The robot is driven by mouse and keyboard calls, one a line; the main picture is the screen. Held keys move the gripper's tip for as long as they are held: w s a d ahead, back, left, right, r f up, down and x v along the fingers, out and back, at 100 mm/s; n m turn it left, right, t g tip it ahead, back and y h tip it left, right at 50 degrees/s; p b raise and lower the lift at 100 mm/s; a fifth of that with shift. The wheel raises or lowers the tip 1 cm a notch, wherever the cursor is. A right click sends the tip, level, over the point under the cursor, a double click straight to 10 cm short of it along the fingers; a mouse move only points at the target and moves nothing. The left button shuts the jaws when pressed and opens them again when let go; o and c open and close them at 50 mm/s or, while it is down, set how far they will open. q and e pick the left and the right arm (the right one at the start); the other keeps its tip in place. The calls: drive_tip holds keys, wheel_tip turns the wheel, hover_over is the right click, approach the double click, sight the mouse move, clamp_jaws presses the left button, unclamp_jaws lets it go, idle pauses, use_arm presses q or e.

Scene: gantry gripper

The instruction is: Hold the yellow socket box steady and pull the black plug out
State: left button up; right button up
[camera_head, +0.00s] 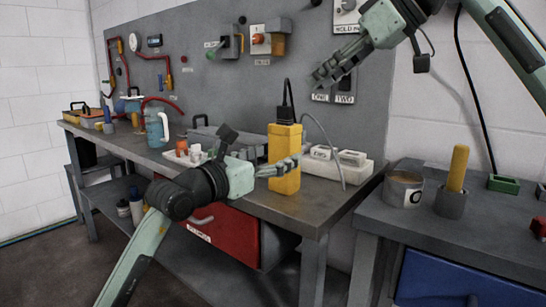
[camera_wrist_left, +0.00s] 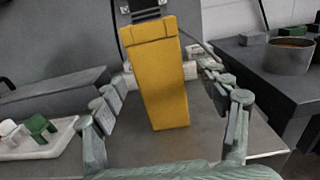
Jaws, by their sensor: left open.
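The yellow socket box (camera_head: 284,180) stands upright near the front edge of the grey workbench. The black plug (camera_head: 285,114) sits in its top, with a dark cord rising from it. In the left wrist view, the box (camera_wrist_left: 158,85) is upright and the plug's lower part (camera_wrist_left: 145,10) shows at the top edge. My left gripper (camera_head: 291,164) is open at the box, with a finger (camera_wrist_left: 110,105) on each side and visible gaps. My right gripper (camera_head: 319,77) is up and to the right of the plug, apart from it; its finger opening is unclear.
A white power strip (camera_head: 338,167) lies behind the box, with a grey cable (camera_head: 330,140) looping nearby. A grey can (camera_head: 403,190) and a yellow-handled tool (camera_head: 457,170) stand on the right bench. A blue jug (camera_head: 156,126) stands farther left.

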use_arm(q)
drive_tip(key=shift+x, duration=3.95)
drive_tip(key=shift+c, duration=0.6)
